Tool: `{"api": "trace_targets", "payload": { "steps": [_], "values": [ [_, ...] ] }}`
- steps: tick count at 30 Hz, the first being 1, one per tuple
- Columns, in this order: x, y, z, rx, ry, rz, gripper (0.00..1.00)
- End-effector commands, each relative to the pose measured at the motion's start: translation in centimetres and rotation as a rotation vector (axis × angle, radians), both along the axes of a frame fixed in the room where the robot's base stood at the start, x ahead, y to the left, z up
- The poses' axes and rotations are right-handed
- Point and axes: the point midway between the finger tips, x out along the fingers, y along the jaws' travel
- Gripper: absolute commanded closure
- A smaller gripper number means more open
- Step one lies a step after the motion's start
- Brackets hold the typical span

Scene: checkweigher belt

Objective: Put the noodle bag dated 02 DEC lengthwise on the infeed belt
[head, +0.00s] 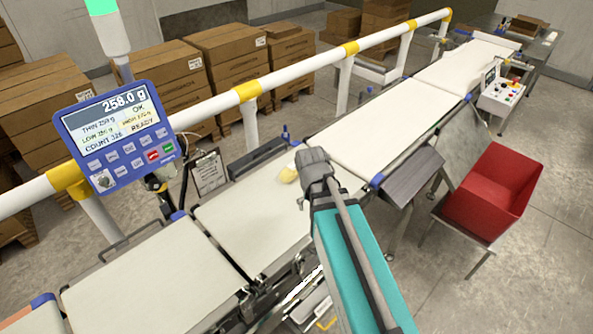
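A small pale yellow thing (288,174) shows just left of my wrist, at the far right end of the middle belt section. It may be part of a noodle bag, but my arm covers the rest and no date is readable. My gripper (313,170) is over the seam between the middle belt and the long belt. Its fingers are hidden behind the wrist, so I cannot tell whether they hold anything. White belt sections run in a line: a near left belt (150,285), a middle belt (235,225) and a long belt (385,130). Which is the infeed is not marked.
A blue display (116,132) reads 258.0 g, OK and READY. A white rail (210,105) with yellow joints runs behind the belts. A red bin (492,195) stands on the right, near a control box (502,101). Cartons (130,85) are stacked behind the rail.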

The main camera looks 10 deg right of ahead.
Motion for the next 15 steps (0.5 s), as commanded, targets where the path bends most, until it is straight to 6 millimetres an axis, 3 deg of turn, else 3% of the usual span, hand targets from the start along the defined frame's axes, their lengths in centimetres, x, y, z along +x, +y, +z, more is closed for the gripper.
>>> {"api": "trace_targets", "payload": {
  "steps": [15],
  "values": [
    [12.4, 3.0, -0.8, -0.268, -0.299, -0.451, 0.00]
  ]
}}
